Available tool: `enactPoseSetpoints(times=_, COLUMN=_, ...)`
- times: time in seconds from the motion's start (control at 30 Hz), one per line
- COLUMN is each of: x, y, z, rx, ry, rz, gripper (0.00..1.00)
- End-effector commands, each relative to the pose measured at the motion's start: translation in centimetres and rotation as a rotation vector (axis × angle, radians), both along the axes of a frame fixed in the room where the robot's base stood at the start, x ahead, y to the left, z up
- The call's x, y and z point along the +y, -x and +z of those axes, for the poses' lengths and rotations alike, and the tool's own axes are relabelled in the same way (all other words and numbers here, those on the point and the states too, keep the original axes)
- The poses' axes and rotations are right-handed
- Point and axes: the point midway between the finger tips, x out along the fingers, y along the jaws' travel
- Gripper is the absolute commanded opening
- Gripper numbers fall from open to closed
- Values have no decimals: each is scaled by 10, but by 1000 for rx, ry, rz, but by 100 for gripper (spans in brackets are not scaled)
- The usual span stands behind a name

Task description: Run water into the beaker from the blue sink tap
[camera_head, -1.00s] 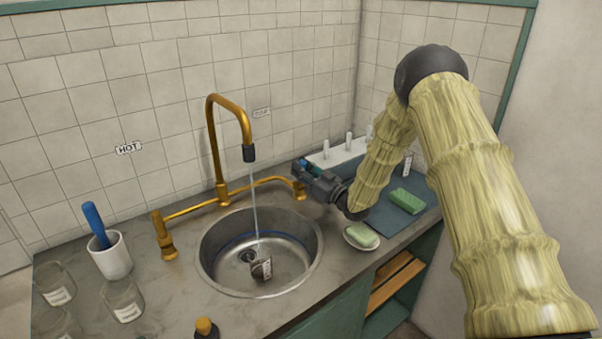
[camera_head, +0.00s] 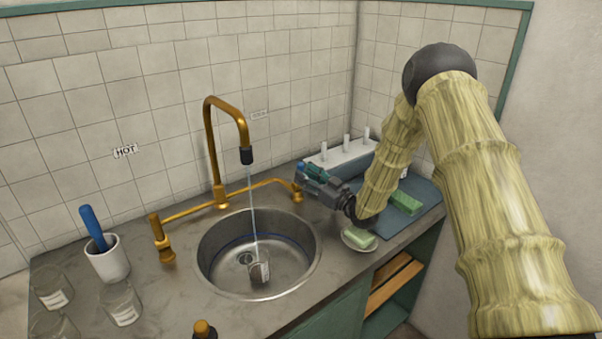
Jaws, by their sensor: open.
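The beaker (camera_head: 259,271) is a small clear glass with a white label, in the round steel sink (camera_head: 215,277). A thin stream of water (camera_head: 253,205) falls from the dark nozzle of the brass tap (camera_head: 212,140) down to the beaker. My gripper (camera_head: 306,176) is beside the right end of the tap's brass crossbar, close to the right handle (camera_head: 297,196). A bit of blue shows at my fingertips; whether it is the tap's blue part, and whether I touch it, I cannot tell. The fingers are small and partly hidden by the gripper body.
A green sponge (camera_head: 405,203) lies on a blue mat (camera_head: 389,246), with a soap dish (camera_head: 359,240) in front. A white peg rack (camera_head: 340,155) stands behind my gripper. Left are a white mortar (camera_head: 107,262) with a blue pestle and several glass beakers (camera_head: 121,303). A dark bottle (camera_head: 204,330) stands in front.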

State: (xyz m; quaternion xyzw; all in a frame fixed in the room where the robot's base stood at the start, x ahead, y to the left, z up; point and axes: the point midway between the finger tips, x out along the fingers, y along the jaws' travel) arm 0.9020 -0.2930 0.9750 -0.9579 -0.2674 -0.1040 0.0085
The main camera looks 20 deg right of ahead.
Motion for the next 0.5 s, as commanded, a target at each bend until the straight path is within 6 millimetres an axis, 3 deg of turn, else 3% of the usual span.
enactPoseSetpoints(times=0.3, x=-32, y=51, z=0, rx=2, ry=-1, rz=-2, gripper=43)
enactPoseSetpoints(times=0.5, x=-46, y=74, z=0, rx=0, ry=1, rz=-1, gripper=43)
